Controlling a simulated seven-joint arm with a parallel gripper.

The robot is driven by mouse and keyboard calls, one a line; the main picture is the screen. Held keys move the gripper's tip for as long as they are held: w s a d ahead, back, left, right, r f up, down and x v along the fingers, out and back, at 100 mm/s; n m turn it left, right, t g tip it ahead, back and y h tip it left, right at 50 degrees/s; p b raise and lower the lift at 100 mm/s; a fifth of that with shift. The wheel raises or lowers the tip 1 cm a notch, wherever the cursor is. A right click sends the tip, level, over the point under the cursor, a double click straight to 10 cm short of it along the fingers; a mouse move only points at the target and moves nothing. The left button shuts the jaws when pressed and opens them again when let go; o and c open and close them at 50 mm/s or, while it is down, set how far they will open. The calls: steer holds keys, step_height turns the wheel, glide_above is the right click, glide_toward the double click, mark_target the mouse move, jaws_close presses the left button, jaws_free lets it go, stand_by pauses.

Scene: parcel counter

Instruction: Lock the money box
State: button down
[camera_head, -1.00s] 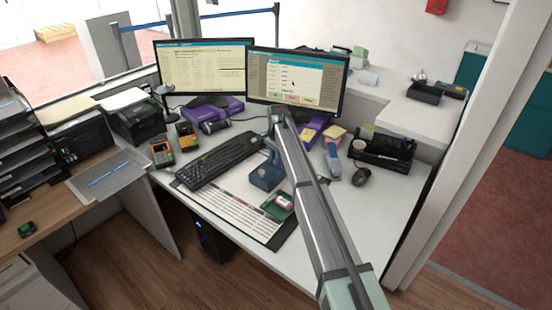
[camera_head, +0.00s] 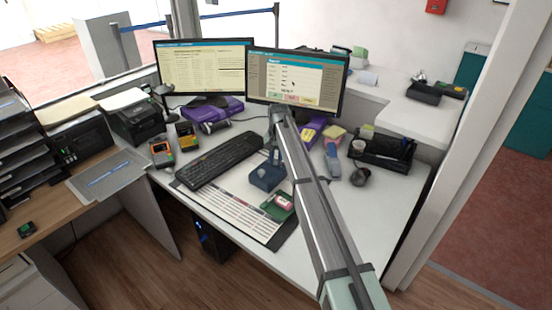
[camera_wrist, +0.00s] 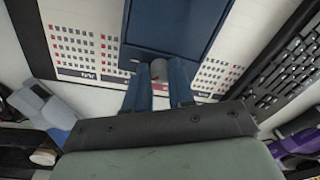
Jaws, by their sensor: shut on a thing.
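The money box is a dark blue box (camera_head: 266,178) on the desk mat, in front of the keyboard. In the wrist view, its flat blue top (camera_wrist: 172,22) fills the upper middle. My gripper (camera_head: 271,156) is at the box in the head view, with its tips hard to make out there. In the wrist view, the two blue-grey fingers of my gripper (camera_wrist: 160,82) are closed around a small grey round piece (camera_wrist: 158,70) at the box's near edge. Whether it is a key or a knob is not clear, and any keyhole is hidden.
A green pad with a red-and-white item (camera_head: 281,203) lies right beside the box. The keyboard (camera_head: 220,160) is to its left. The desk's front right is clear.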

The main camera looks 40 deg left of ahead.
steer(key=n, duration=0.5)
steer(key=shift+n, duration=0.3)
steer(key=n, duration=0.5)
steer(key=shift+n, duration=0.3)
steer(key=c, duration=1)
jaws_free()
steer(key=shift+o, duration=0.2)
step_height(320, 180, up, 14)
steer(key=shift+w, duration=0.35)
steer(key=shift+f, duration=0.1)
